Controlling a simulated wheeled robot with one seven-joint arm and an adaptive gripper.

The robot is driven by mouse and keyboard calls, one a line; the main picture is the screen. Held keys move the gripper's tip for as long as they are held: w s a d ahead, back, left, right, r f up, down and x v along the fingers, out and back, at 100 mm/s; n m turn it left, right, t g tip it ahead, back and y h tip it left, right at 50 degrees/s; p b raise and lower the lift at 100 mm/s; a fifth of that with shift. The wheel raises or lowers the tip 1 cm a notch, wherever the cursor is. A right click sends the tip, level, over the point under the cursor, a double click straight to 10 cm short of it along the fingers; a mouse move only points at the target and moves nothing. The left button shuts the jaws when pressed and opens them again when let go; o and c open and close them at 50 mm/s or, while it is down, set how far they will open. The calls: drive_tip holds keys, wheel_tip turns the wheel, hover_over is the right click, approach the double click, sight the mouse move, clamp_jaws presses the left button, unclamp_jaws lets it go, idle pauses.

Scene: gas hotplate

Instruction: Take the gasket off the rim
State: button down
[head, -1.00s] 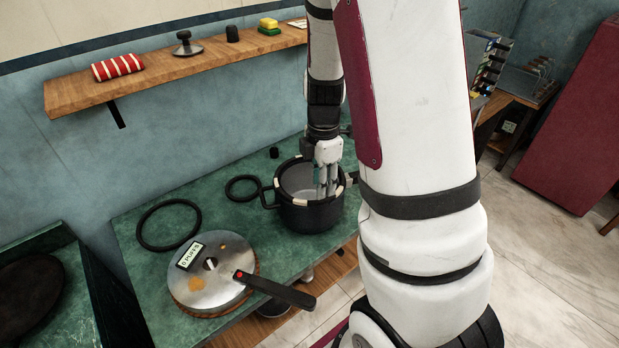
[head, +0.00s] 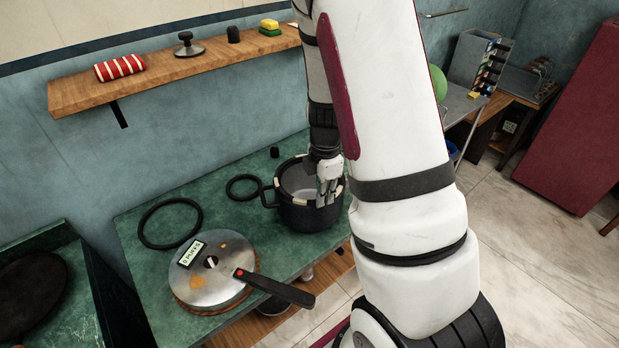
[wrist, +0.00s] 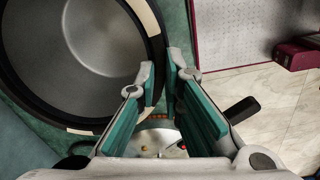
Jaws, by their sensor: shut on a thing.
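The gasket (head: 300,202) is a black ring with cream patches, seated around the rim of the dark pot (head: 304,219). In the wrist view the gasket (wrist: 156,44) curves down the right side of the pot's grey interior (wrist: 95,35). My gripper (head: 328,200) points down at the pot's right, near side. In the wrist view the gripper's (wrist: 162,72) teal-padded fingers stand on either side of the ring, one inside and one outside, shut on it. Whether the pot wall is also between the fingers is hidden.
Left of the pot lie a small black ring (head: 243,188) and a large black ring (head: 170,223). A metal lid (head: 214,279) with a long black handle lies in front. A black knob-like piece (head: 275,152) stands behind the pot. A wooden shelf (head: 150,83) hangs above.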

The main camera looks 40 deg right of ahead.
drive_tip(key=shift+r, duration=0.1)
drive_tip(key=shift+r, duration=0.75)
wheel_tip(320, 180, up, 2)
drive_tip(key=shift+w+r, duration=0.1)
drive_tip(key=s+a+r+p, duration=0.1)
drive_tip(key=s+a+p, duration=0.5)
drive_tip(key=s, duration=0.9)
wheel_tip(320, 180, up, 6)
drive_tip(key=p, duration=0.2)
drive_tip(key=shift+w+a+p, duration=0.15)
drive_tip(key=shift+a+p, duration=0.25)
idle(0.4)
